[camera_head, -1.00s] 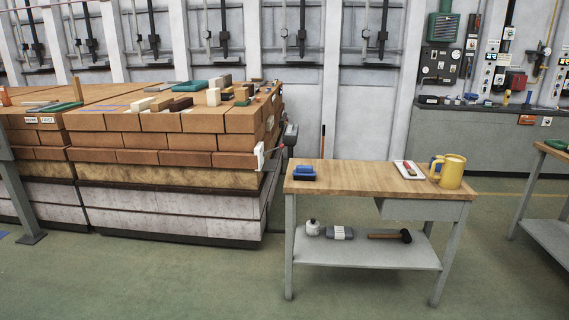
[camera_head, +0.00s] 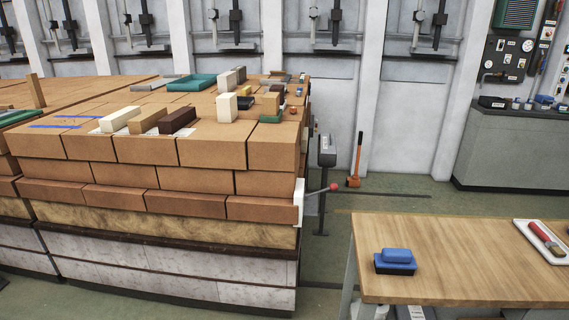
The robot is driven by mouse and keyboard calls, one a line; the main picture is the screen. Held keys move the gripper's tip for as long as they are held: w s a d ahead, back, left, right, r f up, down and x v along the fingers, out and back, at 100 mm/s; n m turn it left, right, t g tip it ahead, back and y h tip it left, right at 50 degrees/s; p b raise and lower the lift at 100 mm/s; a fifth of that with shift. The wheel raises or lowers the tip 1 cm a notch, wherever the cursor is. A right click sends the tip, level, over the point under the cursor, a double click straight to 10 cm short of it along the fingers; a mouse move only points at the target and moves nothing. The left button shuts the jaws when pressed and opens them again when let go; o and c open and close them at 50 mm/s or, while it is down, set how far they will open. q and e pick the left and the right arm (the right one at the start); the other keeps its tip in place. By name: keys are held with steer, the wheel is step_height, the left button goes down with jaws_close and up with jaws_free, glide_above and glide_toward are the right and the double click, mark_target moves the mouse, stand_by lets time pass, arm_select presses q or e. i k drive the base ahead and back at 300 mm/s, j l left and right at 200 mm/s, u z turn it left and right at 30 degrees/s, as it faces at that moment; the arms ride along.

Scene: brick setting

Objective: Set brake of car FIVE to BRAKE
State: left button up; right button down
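A brick-stacked car (camera_head: 200,181) fills the left and middle of the head view. A white plate (camera_head: 299,203) is fixed at its right end. A lever with a dark red knob (camera_head: 334,187) sticks out to the right from beside that plate. I cannot read any car number or brake marking here. Neither of my grippers is in view.
A wooden-topped table (camera_head: 460,258) stands at the lower right, with a blue brush-like block (camera_head: 396,261) and a white tray (camera_head: 532,241) on it. A grey post (camera_head: 326,160) and an orange-based tool (camera_head: 354,165) stand behind the car's end. Green floor shows between car and table.

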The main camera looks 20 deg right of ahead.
mark_target(333, 187)
steer(key=i+z, duration=0.25)
steer(key=i, duration=0.2)
steer(key=i+z, duration=0.3)
steer(key=i, duration=0.15)
steer(key=i+j+z, duration=0.25)
steer(key=i, duration=0.2)
steer(key=i+j+z, duration=0.1)
steer(key=i+z, duration=0.15)
steer(key=i, duration=0.15)
